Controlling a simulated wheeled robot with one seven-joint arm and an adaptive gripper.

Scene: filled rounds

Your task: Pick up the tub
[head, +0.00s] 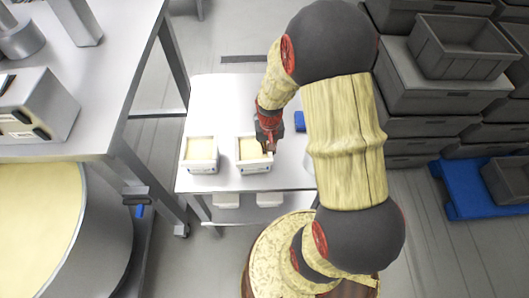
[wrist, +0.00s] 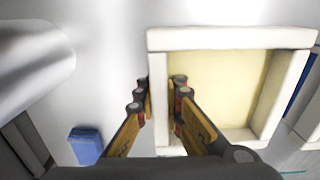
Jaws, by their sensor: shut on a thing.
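A white tub (head: 254,167) with pale yellow contents sits at the right of a pair on the white table, at or just above its surface; I cannot tell which. My gripper (head: 268,146) comes down on the tub's right side. In the wrist view, my gripper's fingers (wrist: 160,95) stand on either side of the tub's near-left wall, shut on it. The tub (wrist: 230,38) fills the right half of that view, upright, its lower left corner partly hidden by a finger. A second, similar tub (head: 200,168) stands apart to the left.
A blue block (head: 299,121) lies on the white table (head: 220,100) to the right of my gripper; a blue block (wrist: 85,145) also shows in the wrist view. A grey bench (head: 85,110) and round vessel (head: 65,230) are left. Grey crates (head: 445,80) stack right.

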